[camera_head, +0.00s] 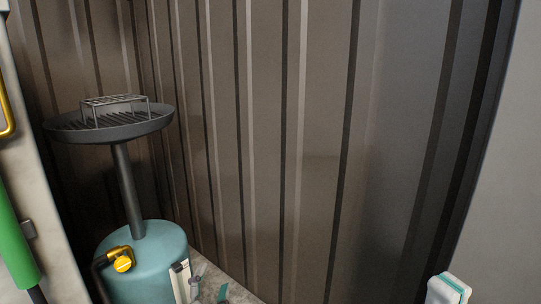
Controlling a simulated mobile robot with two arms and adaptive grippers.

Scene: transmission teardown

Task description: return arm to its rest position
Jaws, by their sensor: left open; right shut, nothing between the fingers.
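A white block with a teal band (449,289) pokes up at the bottom right edge. It may be a part of my arm, but too little of it shows to tell.
A teal tank (152,266) with a yellow valve (123,264) stands lower left; its dark post (127,190) carries a round pan (108,123) with a small grate (113,99). A ribbed brown wall (270,130) closes the back. A green rod (16,242) is at far left.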

